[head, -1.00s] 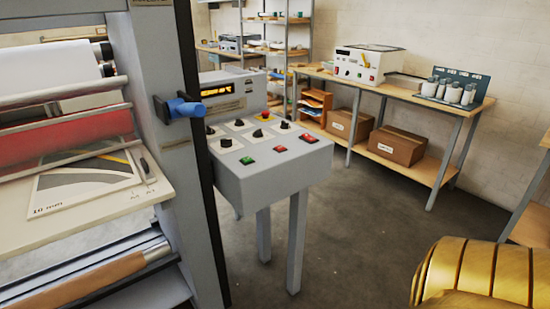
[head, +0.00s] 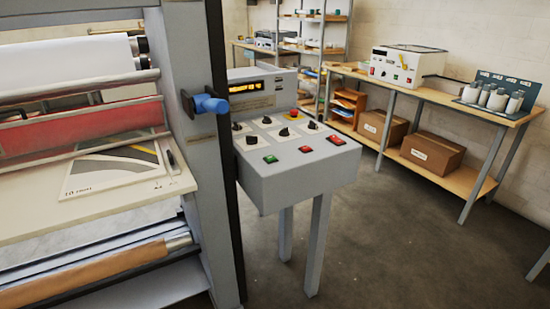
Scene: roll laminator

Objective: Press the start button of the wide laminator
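The wide laminator (head: 190,80) stands at the left of the head view, a large grey frame with rollers and a red roller bar (head: 80,128). Its grey control console (head: 300,185) stands on legs beside the frame. On the console's sloped top are black knobs, a yellow-and-red button (head: 292,115), a green button (head: 271,159) and two red buttons, one near the middle (head: 305,149) and one at the right edge (head: 336,139). Button labels are too small to read. An amber display (head: 245,87) is lit behind them. Neither gripper is in view.
A blue handle (head: 210,104) sticks out from the laminator frame, left of the console. A wooden bench (head: 450,92) with a smaller white machine (head: 395,65) and bottles (head: 492,98) stands along the back wall. Cardboard boxes (head: 432,153) sit on its lower shelf. The floor (head: 400,240) right of the console is clear.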

